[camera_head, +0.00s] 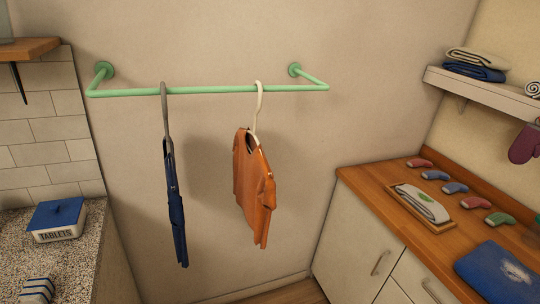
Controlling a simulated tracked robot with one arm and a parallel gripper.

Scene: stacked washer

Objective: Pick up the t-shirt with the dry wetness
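An orange t-shirt (253,190) hangs on a pale hanger (258,105) from the green wall rail, turned partly sideways. A dark blue garment (176,205) hangs edge-on from a dark hanger (165,110) to its left; I cannot tell from this side whether it is a t-shirt. The two hang apart. The wetness of either garment cannot be read from this view. My gripper is not in view.
The green rail (200,90) juts from the wall. At right, a wooden counter (372,190) holds several small sock-like items, a tray (443,226) with a white cloth and a blue folded cloth (498,272). A blue-lidded box (57,219) sits on the left counter.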

